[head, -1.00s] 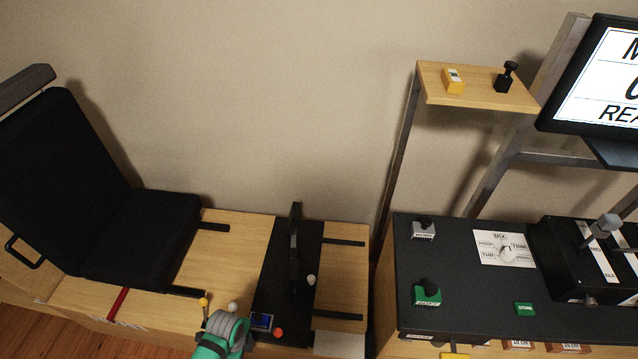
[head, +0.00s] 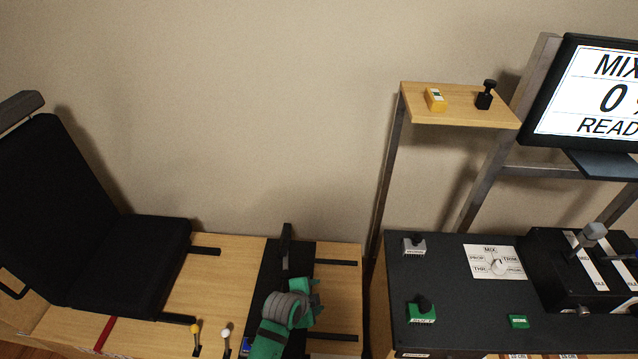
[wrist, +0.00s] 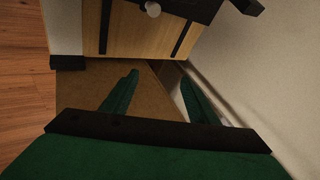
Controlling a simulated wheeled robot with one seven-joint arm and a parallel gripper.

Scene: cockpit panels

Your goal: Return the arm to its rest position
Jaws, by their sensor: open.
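My gripper (head: 314,300) is green, at the end of my grey and green arm, in the lower middle of the head view. It is above the black strip (head: 268,272) on the wooden bench and hides part of it. In the wrist view my gripper (wrist: 160,92) shows two green fingers spread apart with nothing between them. Beyond the fingers are a wooden panel edge and a narrow gap by the wall.
A black seat (head: 130,262) is at left, with yellow (head: 195,329) and white (head: 226,333) knobbed levers before it. The dark console (head: 450,280) is at right, below a shelf (head: 460,107) and a monitor (head: 595,95). Bare wall fills the middle.

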